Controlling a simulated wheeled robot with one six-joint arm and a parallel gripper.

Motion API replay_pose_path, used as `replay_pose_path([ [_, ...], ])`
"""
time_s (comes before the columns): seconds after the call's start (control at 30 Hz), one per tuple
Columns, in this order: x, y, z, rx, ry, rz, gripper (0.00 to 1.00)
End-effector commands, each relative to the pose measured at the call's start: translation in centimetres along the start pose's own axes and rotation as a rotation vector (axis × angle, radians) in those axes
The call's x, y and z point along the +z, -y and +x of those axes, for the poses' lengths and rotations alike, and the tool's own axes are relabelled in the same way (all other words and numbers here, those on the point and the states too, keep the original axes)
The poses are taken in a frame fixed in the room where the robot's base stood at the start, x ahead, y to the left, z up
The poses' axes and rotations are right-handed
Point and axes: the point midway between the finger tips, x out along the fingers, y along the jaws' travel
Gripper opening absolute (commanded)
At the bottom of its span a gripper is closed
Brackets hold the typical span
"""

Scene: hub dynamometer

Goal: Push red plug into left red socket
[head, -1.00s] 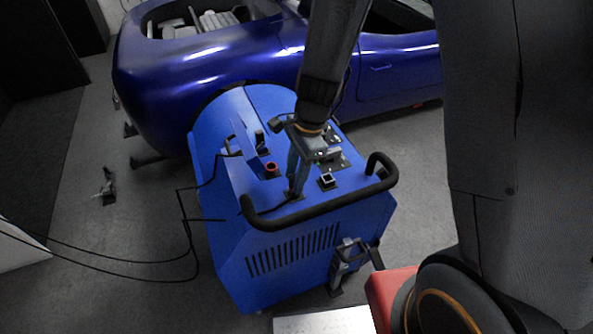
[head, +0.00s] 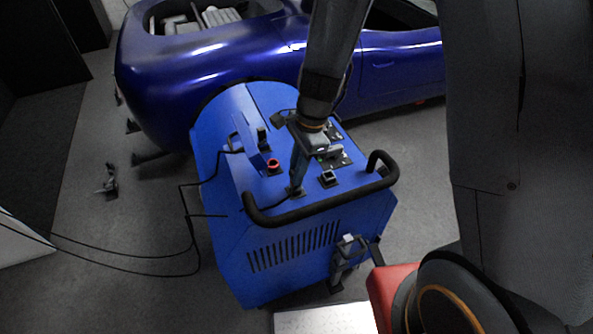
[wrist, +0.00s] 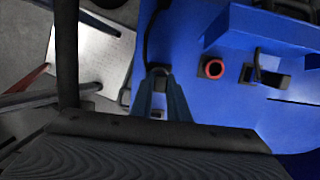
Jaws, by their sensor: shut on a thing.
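A round red socket (head: 274,165) sits on a dark square plate on top of the blue machine; it also shows in the wrist view (wrist: 214,68) as an open red ring. My gripper (head: 296,190) points down at the machine top, nearer the front handle than the red ring. In the wrist view my gripper (wrist: 160,82) is shut around a small grey, rounded piece (wrist: 160,72), where a black cable ends. The fingers hide most of that piece, and no red shows on it. The red ring stands apart from the fingers, to their right in the wrist view.
A black bar handle (head: 320,208) runs along the machine's front edge. A square dark socket (head: 328,178) is to the right of my gripper. A black upright connector (head: 262,138) stands behind the red ring. Black cables (head: 190,225) hang at left. A blue car (head: 220,75) is behind.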

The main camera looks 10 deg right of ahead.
Motion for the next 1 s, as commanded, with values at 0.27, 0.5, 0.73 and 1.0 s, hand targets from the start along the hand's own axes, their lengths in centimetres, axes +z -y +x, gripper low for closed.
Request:
replay_pose_path([
  [0.27, 0.2, -0.1, -1.0, 0.001, 0.000, 0.000, 0.00],
  [0.5, 0.4, -0.1, -1.8, 0.000, 0.000, 0.000, 0.00],
  [0.73, 0.5, 0.0, -2.5, 0.000, 0.000, 0.000, 0.00],
  [1.0, 0.7, 0.0, -3.3, -0.001, 0.000, 0.000, 0.00],
])
